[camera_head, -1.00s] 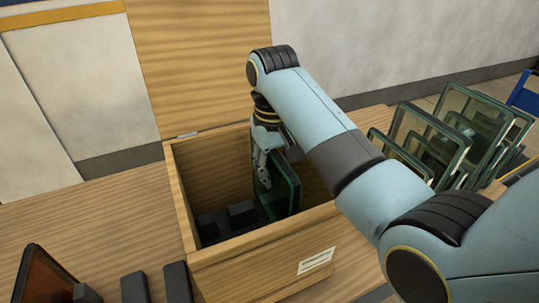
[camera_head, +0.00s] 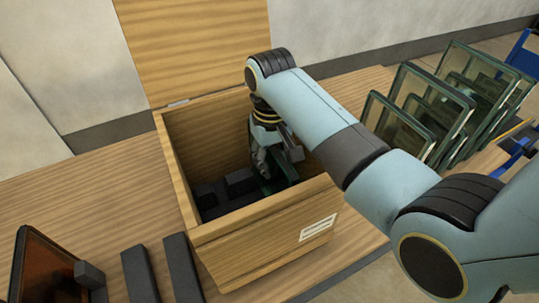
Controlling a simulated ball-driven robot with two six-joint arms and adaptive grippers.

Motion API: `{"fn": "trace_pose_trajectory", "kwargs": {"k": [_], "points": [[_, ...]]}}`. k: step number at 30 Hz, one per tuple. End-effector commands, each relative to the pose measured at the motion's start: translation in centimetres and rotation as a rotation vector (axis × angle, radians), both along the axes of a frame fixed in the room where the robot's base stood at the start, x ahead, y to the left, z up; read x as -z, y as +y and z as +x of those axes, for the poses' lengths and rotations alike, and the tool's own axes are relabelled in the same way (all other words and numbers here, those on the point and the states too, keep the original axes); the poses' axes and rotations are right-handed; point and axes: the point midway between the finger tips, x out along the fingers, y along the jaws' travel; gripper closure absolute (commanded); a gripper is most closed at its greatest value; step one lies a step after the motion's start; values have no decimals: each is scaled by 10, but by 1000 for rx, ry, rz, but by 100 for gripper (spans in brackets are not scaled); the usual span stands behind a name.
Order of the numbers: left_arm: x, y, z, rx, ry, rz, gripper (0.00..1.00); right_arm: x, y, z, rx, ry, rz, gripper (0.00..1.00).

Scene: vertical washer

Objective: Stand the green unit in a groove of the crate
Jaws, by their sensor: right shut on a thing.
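The wooden crate (camera_head: 262,222) stands open on the table, with a white label on its front and its lid raised behind. Dark ribs (camera_head: 240,182) with grooves between them lie on its floor. My right gripper (camera_head: 274,172) reaches down inside the crate and is shut on the green unit (camera_head: 281,182), a green-edged glass pane. Only a small part of the pane shows beside the fingers, low near the ribs. The gripper and the crate's front wall hide the rest, so I cannot tell whether it sits in a groove. My left gripper is not in view.
Several green-edged glass panes (camera_head: 431,104) stand upright at the right, beyond my right arm. An orange-brown pane (camera_head: 48,268) stands at the lower left beside dark bars (camera_head: 140,275).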

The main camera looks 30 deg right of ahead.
Motion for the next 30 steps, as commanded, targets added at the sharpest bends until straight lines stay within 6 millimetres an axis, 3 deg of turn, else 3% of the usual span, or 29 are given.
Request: {"fn": "trace_pose_trajectory", "kwargs": {"k": [10,11,17,25,30], "points": [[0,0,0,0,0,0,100,0,0,1,0,-3,0,100],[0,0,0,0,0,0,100,0,0,1,0,-3,0,78],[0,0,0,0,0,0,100,1,-1,0,0,-2,0,53],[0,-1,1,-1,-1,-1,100,1,-1,-1,0,2,-1,53],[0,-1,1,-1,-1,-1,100,-18,0,1,0,-3,0,53]]}}
